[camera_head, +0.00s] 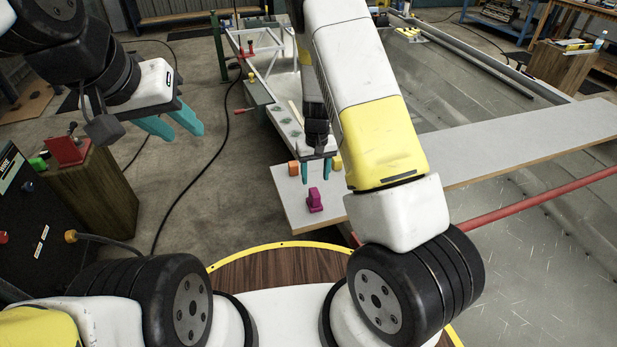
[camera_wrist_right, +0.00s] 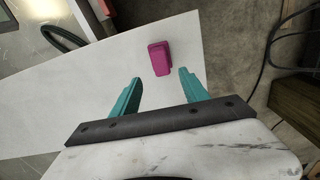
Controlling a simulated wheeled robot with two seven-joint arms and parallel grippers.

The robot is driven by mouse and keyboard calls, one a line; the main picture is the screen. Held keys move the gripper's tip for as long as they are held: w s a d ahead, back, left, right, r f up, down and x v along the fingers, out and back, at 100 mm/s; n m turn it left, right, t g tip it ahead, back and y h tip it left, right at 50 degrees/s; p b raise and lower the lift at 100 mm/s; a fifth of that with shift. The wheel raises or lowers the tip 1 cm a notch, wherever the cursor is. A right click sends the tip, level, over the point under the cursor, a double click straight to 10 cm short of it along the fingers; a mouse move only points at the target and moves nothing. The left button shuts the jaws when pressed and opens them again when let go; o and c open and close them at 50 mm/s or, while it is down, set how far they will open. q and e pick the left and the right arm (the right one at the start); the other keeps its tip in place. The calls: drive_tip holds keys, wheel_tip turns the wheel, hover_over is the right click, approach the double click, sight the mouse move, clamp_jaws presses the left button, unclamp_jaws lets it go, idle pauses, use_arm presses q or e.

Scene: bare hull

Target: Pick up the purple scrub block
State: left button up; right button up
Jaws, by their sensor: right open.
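The purple scrub block (camera_head: 314,200) stands on the near left end of the white plank (camera_head: 480,165). In the right wrist view the block (camera_wrist_right: 159,58) lies on the plank just beyond the fingertips, between their lines and closer to the right one. My right gripper (camera_head: 318,172) is open and empty, above the plank and behind the block in the head view. Its two teal fingers (camera_wrist_right: 158,78) are apart and do not appear to touch the block. My left gripper (camera_head: 180,122) is at the upper left, away from the plank, with two teal fingers apart and nothing between them.
An orange block (camera_head: 293,168) and a yellow-orange block (camera_head: 337,163) sit on the plank beside my right gripper. A red bar (camera_head: 540,202) runs below the plank. A wooden post (camera_head: 95,190) with a red device stands at left.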

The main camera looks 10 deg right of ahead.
sight(315, 192)
drive_tip(key=f, duration=0.5)
drive_tip(key=s+f, duration=0.1)
drive_tip(key=f, duration=0.1)
drive_tip(key=shift+a+f, duration=0.15)
drive_tip(key=shift+f, duration=0.6)
clamp_jaws()
